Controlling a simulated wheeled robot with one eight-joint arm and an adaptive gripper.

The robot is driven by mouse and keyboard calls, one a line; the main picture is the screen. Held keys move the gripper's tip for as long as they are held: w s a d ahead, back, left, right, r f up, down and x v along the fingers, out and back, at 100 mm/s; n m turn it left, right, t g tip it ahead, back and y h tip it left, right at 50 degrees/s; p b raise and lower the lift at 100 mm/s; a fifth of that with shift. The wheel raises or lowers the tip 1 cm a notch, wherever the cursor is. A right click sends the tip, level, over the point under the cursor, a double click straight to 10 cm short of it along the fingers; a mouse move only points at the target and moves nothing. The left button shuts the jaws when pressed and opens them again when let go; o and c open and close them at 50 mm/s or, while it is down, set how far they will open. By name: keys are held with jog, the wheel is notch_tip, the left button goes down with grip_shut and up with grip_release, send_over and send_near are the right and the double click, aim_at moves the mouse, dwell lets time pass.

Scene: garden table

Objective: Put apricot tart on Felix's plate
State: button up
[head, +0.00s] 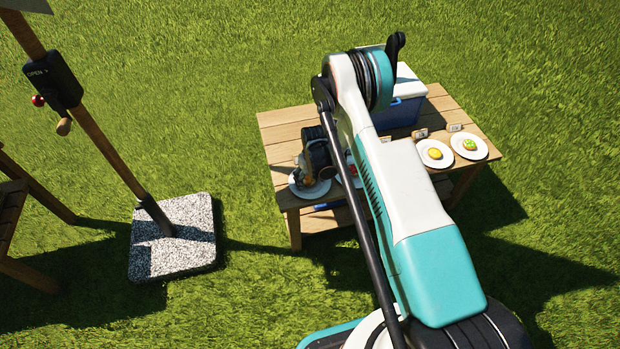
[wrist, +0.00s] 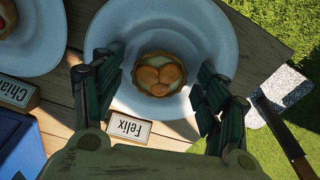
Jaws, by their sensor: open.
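The apricot tart (wrist: 158,74), a small round pastry with orange apricot halves, rests near the middle of a pale blue plate (wrist: 206,30) in the wrist view. The Felix name card (wrist: 128,128) stands at that plate's edge. My gripper (wrist: 161,62) is open, with one finger on each side of the tart and visible gaps between. In the head view my gripper (head: 314,172) is low over the plate (head: 299,190) at the table's left end; the tart is hidden there.
A second plate (wrist: 35,62) with a Chiara card (wrist: 15,92) is beside Felix's. Two plates with a yellow item (head: 434,153) and a green-topped item (head: 470,144) sit at the table's right. A blue cooler (head: 405,108) stands at the back. A post base (head: 172,240) is left of the table.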

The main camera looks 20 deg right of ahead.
notch_tip(320, 180, up, 12)
jog(key=s+p, duration=0.1)
jog(key=p, duration=0.3)
notch_tip(320, 180, up, 16)
jog(key=t, duration=0.1)
send_over(312, 182)
jog(key=s, duration=0.1)
jog(key=s+r+m+t, duration=0.1)
jog(key=s+r, duration=0.2)
jog(key=r, duration=0.5)
jog(key=s+r, duration=0.4)
jog(key=r, duration=0.3)
jog(key=s+r+t, duration=0.2)
jog(key=s+r, duration=0.8)
jog(key=s, duration=0.2)
jog(key=s+r+m+t, duration=0.1)
jog(key=s, duration=1.1)
jog(key=shift+s+a+r+t, duration=0.15)
jog(key=shift+a+r+t, duration=0.1)
jog(key=shift+t, duration=0.15)
